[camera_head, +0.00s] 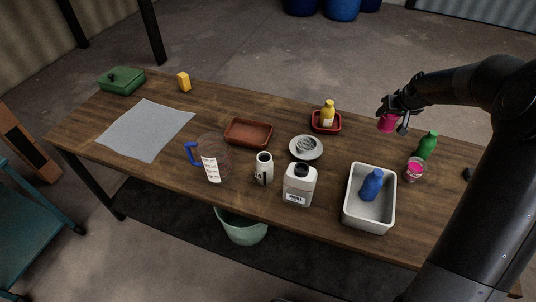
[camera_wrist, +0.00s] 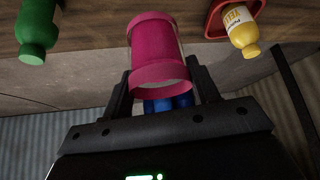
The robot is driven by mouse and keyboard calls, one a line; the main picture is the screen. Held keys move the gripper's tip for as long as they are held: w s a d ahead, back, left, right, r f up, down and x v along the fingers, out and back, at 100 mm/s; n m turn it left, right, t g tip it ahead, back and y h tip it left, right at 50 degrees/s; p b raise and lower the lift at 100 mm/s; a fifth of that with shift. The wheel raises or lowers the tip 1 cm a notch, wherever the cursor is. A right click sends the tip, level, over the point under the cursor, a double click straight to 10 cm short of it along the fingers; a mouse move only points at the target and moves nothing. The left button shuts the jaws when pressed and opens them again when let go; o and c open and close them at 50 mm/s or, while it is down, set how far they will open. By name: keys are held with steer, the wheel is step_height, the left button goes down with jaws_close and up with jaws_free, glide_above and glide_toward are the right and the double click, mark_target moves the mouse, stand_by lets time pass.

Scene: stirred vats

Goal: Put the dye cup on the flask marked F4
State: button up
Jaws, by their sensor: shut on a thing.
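My gripper (camera_head: 394,117) is shut on a magenta cup (camera_head: 386,124), held above the right back part of the table. In the wrist view the cup (camera_wrist: 157,50) sits between the two fingers, tilted, with magenta bands at both ends and a paler strip on its side. I cannot read an F4 mark on anything. A white cylinder with a dark top and dark marks (camera_head: 264,170) stands mid-table; the marks are too small to read. A second, clear cup with pink contents (camera_head: 414,171) stands at the right, below the green bottle.
A grey tray (camera_head: 348,214) holds a blue bottle (camera_head: 371,186).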

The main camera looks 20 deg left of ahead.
steer(key=s+a+r+n+g+y, duration=0.1)
steer(key=s+a+r+n+g, duration=0.2)
steer(key=s+a, duration=0.5)
steer(key=s+a+r+n+y, duration=0.25)
steer(key=s+a+n, duration=0.25)
steer(key=s+a, duration=0.25)
steer(key=s+a+r+n+g+y, duration=0.1)
steer(key=s+a+r+n+g, duration=0.1)
steer(key=s+a+r+n, duration=0.4)
steer(key=m, duration=0.1)
glide_above(264, 157)
step_height(264, 157, down, 9)
steer(key=shift+f, duration=1.95)
steer(key=shift+f, duration=0.1)
steer(key=o, duration=1.1)
steer(key=v, duration=1.2)
steer(key=shift+w, duration=0.1)
